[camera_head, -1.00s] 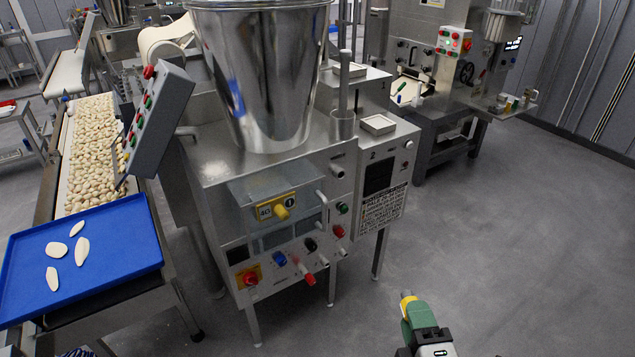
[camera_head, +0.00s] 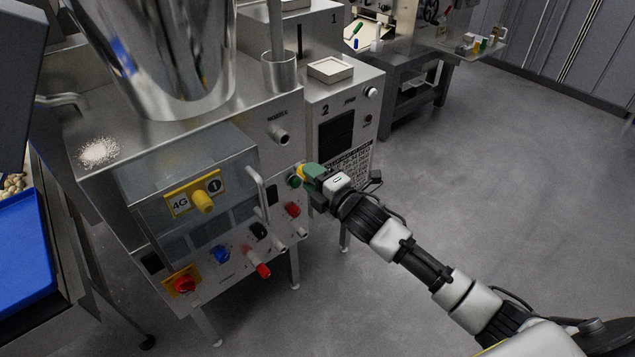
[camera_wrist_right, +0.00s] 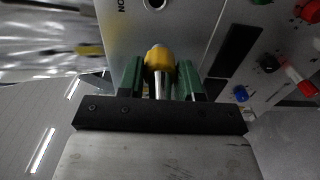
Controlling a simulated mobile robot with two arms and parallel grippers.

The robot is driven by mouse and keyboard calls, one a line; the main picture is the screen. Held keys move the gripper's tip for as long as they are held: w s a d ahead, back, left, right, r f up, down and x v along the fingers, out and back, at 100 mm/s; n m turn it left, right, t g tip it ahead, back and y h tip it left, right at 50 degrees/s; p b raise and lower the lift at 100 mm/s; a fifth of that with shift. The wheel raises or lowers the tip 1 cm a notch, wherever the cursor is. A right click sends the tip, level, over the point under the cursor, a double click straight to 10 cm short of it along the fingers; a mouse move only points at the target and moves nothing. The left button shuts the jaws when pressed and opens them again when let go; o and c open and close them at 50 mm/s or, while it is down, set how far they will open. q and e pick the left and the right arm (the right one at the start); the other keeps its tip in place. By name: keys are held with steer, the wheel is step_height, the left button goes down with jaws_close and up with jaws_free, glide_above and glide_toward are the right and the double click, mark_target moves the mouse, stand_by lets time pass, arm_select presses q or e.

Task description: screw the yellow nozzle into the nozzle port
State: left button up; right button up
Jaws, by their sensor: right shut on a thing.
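My right gripper (camera_head: 308,173), with green fingers, is shut on the yellow nozzle. The nozzle (camera_head: 300,171) points at the front of the steel machine. In the right wrist view the nozzle (camera_wrist_right: 159,60) sits between the two green fingers (camera_wrist_right: 160,78), with a metal shaft behind its yellow part. The nozzle port looks to be the short round metal stub (camera_head: 280,134) under a small label, above and left of the gripper. In the right wrist view a round opening (camera_wrist_right: 155,3) beside partly cut-off lettering shows at the top edge, apart from the nozzle. My left gripper is not in view.
A side cabinet (camera_head: 368,120) stands to the right. The floor (camera_head: 480,180) there is clear.

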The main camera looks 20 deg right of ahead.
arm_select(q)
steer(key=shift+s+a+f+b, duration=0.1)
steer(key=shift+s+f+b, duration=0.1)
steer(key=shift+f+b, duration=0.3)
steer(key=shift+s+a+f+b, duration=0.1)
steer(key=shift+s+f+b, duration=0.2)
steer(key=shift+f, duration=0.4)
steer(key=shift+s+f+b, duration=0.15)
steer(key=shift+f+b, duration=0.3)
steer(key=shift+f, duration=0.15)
arm_select(e)
steer(key=w, duration=0.8)
steer(key=shift+w+d+r, duration=0.15)
steer(key=shift+d+r, duration=0.1)
steer(key=shift+r, duration=0.1)
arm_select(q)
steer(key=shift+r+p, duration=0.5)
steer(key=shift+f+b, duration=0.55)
arm_select(e)
steer(key=shift+x, duration=1.1)
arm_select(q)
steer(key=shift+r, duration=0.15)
arm_select(e)
steer(key=shift+r, duration=0.1)
stand_by(0.3)
